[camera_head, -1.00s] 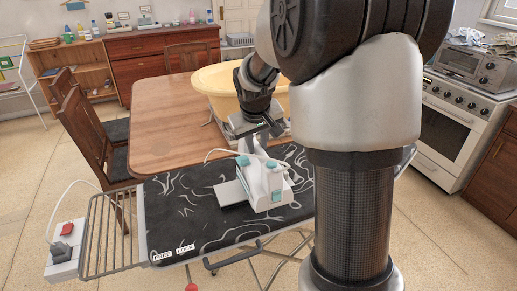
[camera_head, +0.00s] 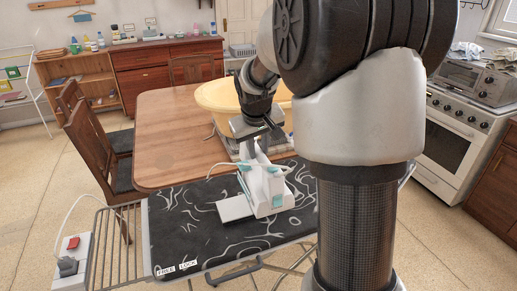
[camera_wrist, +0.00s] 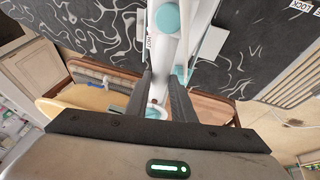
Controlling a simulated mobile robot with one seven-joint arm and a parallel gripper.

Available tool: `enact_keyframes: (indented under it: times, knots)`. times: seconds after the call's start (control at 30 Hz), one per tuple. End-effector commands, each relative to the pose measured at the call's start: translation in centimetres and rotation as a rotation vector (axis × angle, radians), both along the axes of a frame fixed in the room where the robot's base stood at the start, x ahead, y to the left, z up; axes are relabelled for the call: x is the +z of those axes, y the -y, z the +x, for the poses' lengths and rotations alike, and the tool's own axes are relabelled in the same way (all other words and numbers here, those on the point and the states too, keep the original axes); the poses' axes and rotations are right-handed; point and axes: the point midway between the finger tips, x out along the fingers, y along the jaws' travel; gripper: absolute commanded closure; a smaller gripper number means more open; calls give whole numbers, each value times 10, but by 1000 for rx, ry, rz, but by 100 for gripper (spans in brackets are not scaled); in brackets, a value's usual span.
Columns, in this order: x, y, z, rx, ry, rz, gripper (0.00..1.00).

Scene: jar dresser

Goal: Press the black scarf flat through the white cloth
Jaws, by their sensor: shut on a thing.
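My gripper (camera_head: 256,148) is shut on a white iron (camera_head: 270,190) with teal parts; its fingers also show in the wrist view (camera_wrist: 163,105), around the iron's handle. The iron is over the dark ironing board (camera_head: 185,230), which has white swirls. Whether its base touches what lies below cannot be told. A flat, pale rectangular piece (camera_head: 234,208), perhaps the white cloth, shows just left of the iron and partly behind it. I cannot pick out the black scarf against the dark cover.
A white stove (camera_head: 450,140) is at the right.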

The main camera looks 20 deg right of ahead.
Motion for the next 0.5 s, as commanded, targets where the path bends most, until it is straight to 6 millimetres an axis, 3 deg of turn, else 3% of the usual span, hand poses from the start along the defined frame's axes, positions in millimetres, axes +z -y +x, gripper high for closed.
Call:
enact_keyframes:
  times: [0.5]
  knots:
    - [48, 0, 2, 0, 9, -1, 100]
